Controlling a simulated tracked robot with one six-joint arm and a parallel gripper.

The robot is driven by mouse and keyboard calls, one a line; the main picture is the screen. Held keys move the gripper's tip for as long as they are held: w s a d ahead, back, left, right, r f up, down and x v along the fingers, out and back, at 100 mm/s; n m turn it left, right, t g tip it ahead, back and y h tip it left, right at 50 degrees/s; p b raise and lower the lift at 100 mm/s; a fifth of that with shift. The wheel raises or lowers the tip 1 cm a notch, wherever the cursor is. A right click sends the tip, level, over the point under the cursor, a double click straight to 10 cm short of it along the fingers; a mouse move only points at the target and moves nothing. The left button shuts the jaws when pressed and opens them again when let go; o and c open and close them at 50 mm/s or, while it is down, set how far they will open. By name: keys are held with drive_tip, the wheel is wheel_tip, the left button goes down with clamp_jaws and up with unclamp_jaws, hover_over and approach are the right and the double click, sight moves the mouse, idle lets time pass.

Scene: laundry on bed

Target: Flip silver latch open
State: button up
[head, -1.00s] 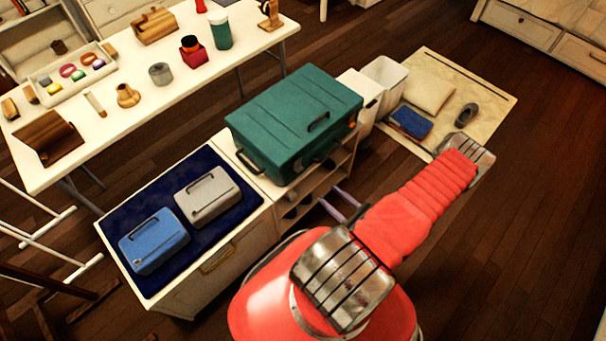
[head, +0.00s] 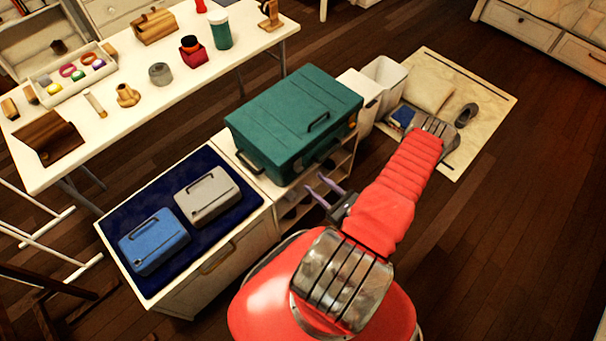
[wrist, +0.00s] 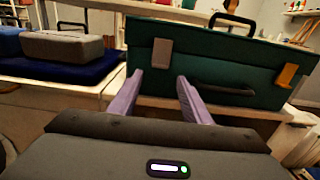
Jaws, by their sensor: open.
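The green case (head: 290,115) lies flat on a white shelf unit, its front face toward my arm. In the wrist view the case (wrist: 222,62) shows a grey, silver-looking latch (wrist: 162,56) on the left of its front and an orange-brass latch (wrist: 287,75) on the right. A dark handle (wrist: 222,90) sits low between them. My gripper (wrist: 159,78) is open, its two purple fingers apart with nothing between them. The fingertips point at the case front, just below the grey latch; I cannot tell whether they touch. In the head view my gripper (head: 318,184) is beside the shelf.
A white cabinet with a navy mat (head: 118,215) holds a blue box (head: 154,242) and a grey box (head: 207,196), left of the case. The shelf edge lies under the case. A long white table (head: 140,90) with small items stands behind. Floor at right is open.

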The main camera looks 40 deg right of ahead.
sight(299, 165)
drive_tip(key=w, duration=0.7)
idle(0.3)
drive_tip(key=shift+a, duration=0.1)
drive_tip(key=shift+c, duration=0.2)
drive_tip(key=c, duration=0.9)
drive_tip(key=shift+s, duration=0.1)
